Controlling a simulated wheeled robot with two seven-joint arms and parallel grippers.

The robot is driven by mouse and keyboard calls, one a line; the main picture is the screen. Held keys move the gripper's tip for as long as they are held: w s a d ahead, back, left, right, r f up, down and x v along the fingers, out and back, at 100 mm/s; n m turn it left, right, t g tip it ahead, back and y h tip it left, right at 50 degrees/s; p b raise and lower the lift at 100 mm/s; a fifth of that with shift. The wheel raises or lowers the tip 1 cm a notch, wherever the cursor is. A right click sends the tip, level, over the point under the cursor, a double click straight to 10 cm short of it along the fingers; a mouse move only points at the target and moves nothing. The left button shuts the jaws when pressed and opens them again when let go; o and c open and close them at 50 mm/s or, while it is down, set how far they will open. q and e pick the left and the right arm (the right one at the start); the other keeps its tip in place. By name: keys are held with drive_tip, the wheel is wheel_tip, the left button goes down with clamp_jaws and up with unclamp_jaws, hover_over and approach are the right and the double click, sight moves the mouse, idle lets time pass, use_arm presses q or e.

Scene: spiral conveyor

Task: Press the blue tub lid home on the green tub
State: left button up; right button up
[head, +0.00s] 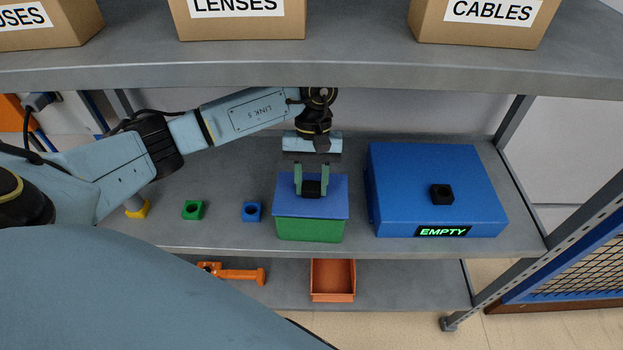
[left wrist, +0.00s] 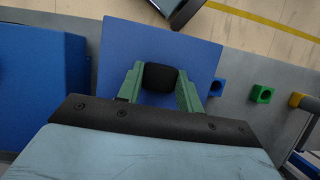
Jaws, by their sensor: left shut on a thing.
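The blue tub lid (head: 327,208) lies over the top of the green tub (head: 310,231) on the middle shelf. Its near edge meets the tub's upper edge; I cannot tell whether it is fully seated. My left gripper (head: 311,188) comes from behind and above, its green fingers shut on the black knob in the lid's middle. In the left wrist view the gripper (left wrist: 160,87) has a finger on each side of the knob, and the blue lid (left wrist: 135,45) spreads beyond it. The tub is hidden there. My right gripper is not in view.
A blue box (head: 430,175) marked EMPTY, with a black knob, stands close to the right. Small blue (head: 252,211), green (head: 193,209) and yellow (head: 138,210) blocks stand left. An upper shelf (head: 340,62) with cardboard boxes overhangs behind. An orange bin (head: 333,292) sits below.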

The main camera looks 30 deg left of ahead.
use_arm(q)
drive_tip(key=shift+f, duration=0.3)
drive_tip(key=o, duration=0.9)
